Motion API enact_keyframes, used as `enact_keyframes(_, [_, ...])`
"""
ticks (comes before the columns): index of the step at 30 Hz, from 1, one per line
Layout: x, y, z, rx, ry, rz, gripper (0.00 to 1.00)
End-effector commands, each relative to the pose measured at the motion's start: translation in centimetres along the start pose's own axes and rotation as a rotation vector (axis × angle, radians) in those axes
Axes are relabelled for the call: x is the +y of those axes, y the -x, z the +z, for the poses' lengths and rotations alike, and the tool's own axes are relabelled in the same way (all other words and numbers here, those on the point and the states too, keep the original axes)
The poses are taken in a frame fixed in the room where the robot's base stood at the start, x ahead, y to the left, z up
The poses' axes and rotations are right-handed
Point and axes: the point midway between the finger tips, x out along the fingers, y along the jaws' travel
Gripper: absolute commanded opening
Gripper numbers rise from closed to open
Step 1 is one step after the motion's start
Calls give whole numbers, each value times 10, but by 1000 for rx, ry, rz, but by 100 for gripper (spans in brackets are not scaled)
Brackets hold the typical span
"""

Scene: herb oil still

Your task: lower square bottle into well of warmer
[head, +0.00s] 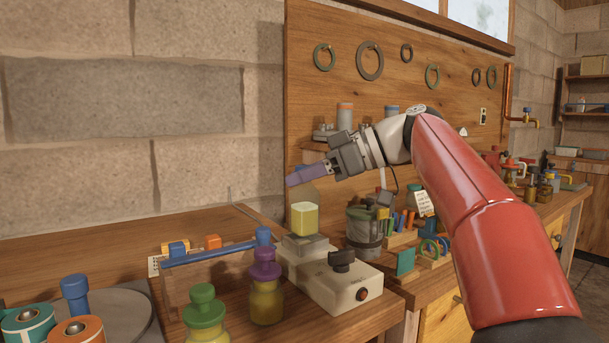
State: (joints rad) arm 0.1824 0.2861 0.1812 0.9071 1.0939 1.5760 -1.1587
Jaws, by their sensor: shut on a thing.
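The square bottle (305,219) is clear, with pale yellow liquid in its lower part. It hangs about upright below the purple fingers of my gripper (300,178), which are shut on its top and hide it. The warmer (335,287) is a white box with a dark knob and a red-orange button on its front. Its raised grey well part (307,246) is directly below the bottle in the picture. The bottle's base is close to the well's rim; I cannot tell whether they touch. The inside of the well is hidden.
A purple-stoppered bottle (266,288) and a green-stoppered bottle (204,315) stand in front left of the warmer. A blue-barred rack (212,252) is to the left. A dark-banded pot (363,231) stands close behind right. The wooden backboard (330,100) rises behind.

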Motion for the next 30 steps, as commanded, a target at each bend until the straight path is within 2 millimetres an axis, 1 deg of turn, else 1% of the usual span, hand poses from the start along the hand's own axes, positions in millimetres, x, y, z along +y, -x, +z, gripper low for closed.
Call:
enact_keyframes(14, [0,0,1,1,0,1,0])
enact_keyframes(25, [0,-6,15,1,0,1,0])
enact_keyframes(30, [0,-7,17,1,1,1,0])
